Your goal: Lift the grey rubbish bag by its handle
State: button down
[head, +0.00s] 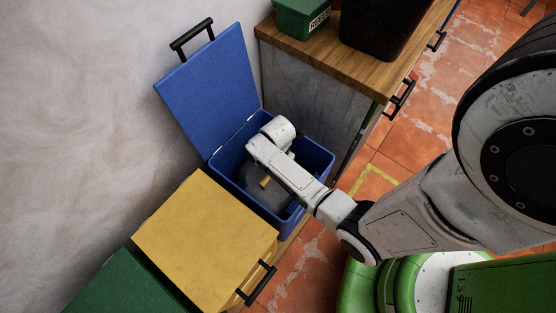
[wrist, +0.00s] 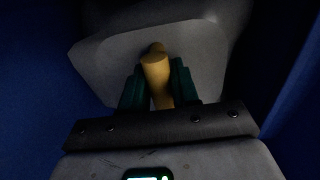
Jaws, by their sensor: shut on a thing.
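The grey rubbish bag (head: 273,197) sits inside the open blue bin (head: 318,153). Its short yellow handle (head: 264,182) stands up from its top. In the wrist view the grey bag (wrist: 205,45) fills the middle, with the yellow handle (wrist: 156,75) between the two dark green fingers of my gripper (wrist: 160,88). The fingers are shut on the handle. In the head view my arm reaches down into the bin and hides the gripper and part of the bag. I cannot tell whether the bag touches the bin's floor.
The bin's blue lid (head: 208,88) stands open against the wall. A closed yellow bin (head: 205,240) and a green one (head: 125,285) stand beside it. A wooden-topped cabinet (head: 330,62) behind holds a green box (head: 300,17) and a black container (head: 380,25). Blue walls surround my gripper closely.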

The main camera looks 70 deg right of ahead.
dwell(0.8)
jog(key=c, duration=1.4)
grip_release()
grip_shut()
notch_tip(320, 180, up, 12)
jog(key=shift+r, duration=0.1)
notch_tip(320, 180, up, 12)
jog(key=p, duration=1.3)
jog(key=shift+p, duration=0.3)
